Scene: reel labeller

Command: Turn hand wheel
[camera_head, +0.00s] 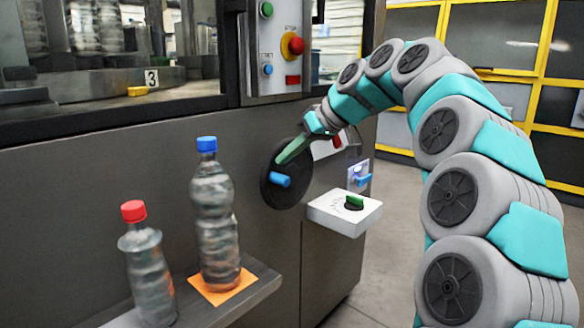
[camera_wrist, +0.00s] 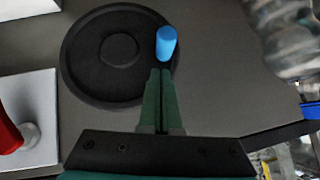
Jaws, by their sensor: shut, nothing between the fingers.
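The hand wheel (camera_head: 298,190) is a black disc on the front of the dark grey machine. It also shows in the wrist view (camera_wrist: 90,65), with a round hub at its centre. Its blue handle (camera_head: 280,180) sticks out near the rim and shows in the wrist view (camera_wrist: 166,43). My gripper (camera_head: 280,160) has green fingers, which are shut together and empty. In the wrist view the fingertips (camera_wrist: 160,72) lie over the wheel's edge, just below the handle. Whether they touch the handle I cannot tell.
A white box with a green knob (camera_head: 354,203) juts out right of the wheel. A red switch (camera_wrist: 8,132) shows left in the wrist view. A blue-capped bottle (camera_head: 215,220) and a red-capped bottle (camera_head: 147,265) stand on a shelf (camera_head: 255,285) at left.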

